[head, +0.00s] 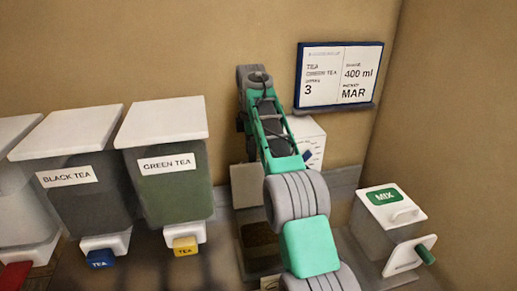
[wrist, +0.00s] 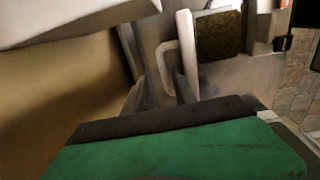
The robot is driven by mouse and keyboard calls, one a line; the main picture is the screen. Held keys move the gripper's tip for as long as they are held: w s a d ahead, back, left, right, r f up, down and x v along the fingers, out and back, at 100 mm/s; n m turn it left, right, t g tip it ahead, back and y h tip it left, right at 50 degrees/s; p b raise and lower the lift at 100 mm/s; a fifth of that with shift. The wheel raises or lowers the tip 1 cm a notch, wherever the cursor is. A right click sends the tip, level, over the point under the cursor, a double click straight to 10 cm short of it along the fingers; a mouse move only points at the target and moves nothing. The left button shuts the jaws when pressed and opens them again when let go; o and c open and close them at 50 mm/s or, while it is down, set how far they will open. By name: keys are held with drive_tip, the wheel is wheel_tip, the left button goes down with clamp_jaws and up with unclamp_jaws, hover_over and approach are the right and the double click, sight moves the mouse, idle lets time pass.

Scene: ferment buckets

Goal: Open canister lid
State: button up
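The canister (head: 242,262) stands low in the middle of the head view, partly behind my arm, with brown grainy contents showing inside. Its pale square lid (head: 245,185) stands raised, roughly upright, at the back of the opening. In the wrist view the lid (wrist: 187,45) shows edge-on beside the canister's contents, and its loop handle (wrist: 166,68) sticks out toward the left. My gripper (wrist: 161,78) shows two dark fingers apart, close to the handle, with nothing clearly held between them. Contact with the handle cannot be told. The fingers are hidden in the head view.
Black tea (head: 75,190) and green tea (head: 170,180) bins with white lids stand left. A white mix box (head: 385,230) with a green-tipped handle stands right. A white device (head: 308,145) sits behind my arm, and an order sign (head: 338,75) hangs on the wall.

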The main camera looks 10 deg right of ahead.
drive_tip(key=s+r, duration=0.1)
drive_tip(key=r, duration=0.1)
drive_tip(key=s+r+b, duration=0.1)
drive_tip(key=s+r, duration=0.1)
drive_tip(key=s+r+b, duration=0.1)
drive_tip(key=s+r, duration=0.1)
drive_tip(key=shift+r, duration=0.15)
drive_tip(key=s+r+b, duration=0.4)
drive_tip(key=s+b, duration=0.1)
drive_tip(key=s, duration=0.4)
drive_tip(key=shift+r, duration=0.1)
